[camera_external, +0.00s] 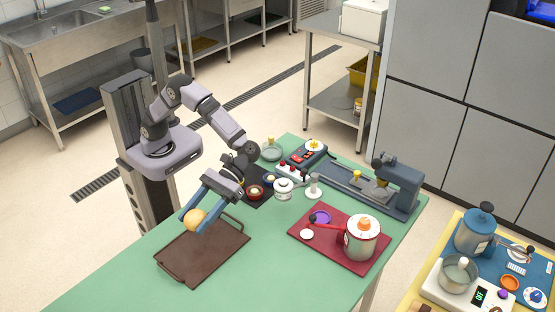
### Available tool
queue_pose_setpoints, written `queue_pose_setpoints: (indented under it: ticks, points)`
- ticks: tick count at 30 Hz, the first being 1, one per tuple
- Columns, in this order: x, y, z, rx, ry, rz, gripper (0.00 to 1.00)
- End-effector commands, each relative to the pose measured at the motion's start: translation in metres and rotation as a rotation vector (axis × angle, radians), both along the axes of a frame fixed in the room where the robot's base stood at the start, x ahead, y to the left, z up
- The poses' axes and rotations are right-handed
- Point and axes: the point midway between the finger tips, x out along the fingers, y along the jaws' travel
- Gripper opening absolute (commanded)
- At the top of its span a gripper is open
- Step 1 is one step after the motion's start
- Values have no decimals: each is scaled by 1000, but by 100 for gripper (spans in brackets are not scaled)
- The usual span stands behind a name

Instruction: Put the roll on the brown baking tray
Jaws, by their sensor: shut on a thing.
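The roll (195,217) is a round, golden-tan thing. My gripper (197,219) is shut on it, with the blue fingers on either side. The brown baking tray (202,256) is a dark flat tray with handles on the green table. In the picture the roll shows near the tray's far left edge. From this one view I cannot tell how high the roll is above the tray or whether it touches it. The visible part of the tray is bare.
Right of the tray, a red board (352,266) holds a white pot (361,238). Small bowls and jars, including a white jar (283,190), stand behind, near a blue-grey press (400,185). The green table (110,277) is clear at the front left.

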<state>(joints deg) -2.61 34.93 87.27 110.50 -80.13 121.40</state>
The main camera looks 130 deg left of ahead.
Motion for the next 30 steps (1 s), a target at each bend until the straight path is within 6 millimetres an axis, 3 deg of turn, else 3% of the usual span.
queue_pose_setpoints:
  ticks: [5, 16, 26, 30]
  points:
    - [0, 0, -5, -1, 3, 6, 29]
    - [1, 0, -56, -1, 2, 7, 29]
    - [1, 0, -67, -1, 1, 8, 29]
    - [1, 0, -81, -1, 3, 8, 29]
